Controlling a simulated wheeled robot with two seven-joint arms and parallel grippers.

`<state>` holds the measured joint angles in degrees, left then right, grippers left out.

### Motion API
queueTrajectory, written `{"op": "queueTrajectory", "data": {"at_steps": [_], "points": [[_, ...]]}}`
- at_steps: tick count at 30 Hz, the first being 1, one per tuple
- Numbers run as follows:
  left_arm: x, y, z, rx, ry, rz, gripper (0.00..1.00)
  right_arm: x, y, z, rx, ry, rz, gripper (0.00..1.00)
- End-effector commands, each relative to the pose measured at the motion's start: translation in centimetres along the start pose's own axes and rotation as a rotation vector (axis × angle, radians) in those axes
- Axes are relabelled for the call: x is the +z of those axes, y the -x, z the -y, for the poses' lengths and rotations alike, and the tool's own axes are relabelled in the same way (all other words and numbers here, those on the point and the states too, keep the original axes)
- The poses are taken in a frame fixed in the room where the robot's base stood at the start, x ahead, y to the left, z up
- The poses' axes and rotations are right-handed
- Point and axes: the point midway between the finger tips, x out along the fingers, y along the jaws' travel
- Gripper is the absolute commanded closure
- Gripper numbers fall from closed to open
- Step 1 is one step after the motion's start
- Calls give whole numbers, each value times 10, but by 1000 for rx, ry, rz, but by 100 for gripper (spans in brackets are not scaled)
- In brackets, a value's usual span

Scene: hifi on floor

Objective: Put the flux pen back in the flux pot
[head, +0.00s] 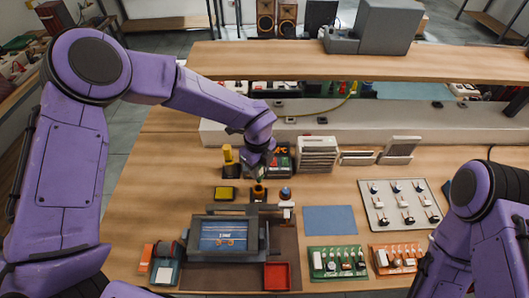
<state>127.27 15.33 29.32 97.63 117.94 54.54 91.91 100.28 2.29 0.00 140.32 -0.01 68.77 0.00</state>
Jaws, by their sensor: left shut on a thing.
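My left gripper (259,168) is pointing down over the bench, shut on a slim pen that is mostly hidden by the fingers. A bit of the flux pen (259,179) shows below the fingertips. The flux pot (259,193), small and dark with an orange-brown rim, stands directly under it. I cannot tell whether the pen tip is inside the pot or just above it. Of my right arm only purple links show at the lower right; its gripper is out of the frame.
A blue-screened device (228,236) on a dark mat stands in front of the pot. A yellow-topped holder (229,160), a sponge tray (224,194) and a blue-capped bottle (285,193) are close by. A red tray (277,276) lies in front. A blue mat (330,220) is bare.

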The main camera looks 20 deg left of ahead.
Motion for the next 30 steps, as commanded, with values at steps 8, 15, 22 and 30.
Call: {"op": "queueTrajectory", "data": {"at_steps": [8, 15, 22, 30], "points": [[-5, -7, -8, -9, -2, 4, 100, 3, -5, 0, 1, 0, 1, 57], [-1, -33, -1, -2, -1, 1, 100, 9, -18, 1, 1, 1, 2, 57], [0, -56, 1, 1, -1, -1, 100, 16, -39, 3, 0, 0, 1, 57], [0, -60, 1, -1, -2, 0, 100, 18, -43, 4, 1, 0, 1, 57]]}}
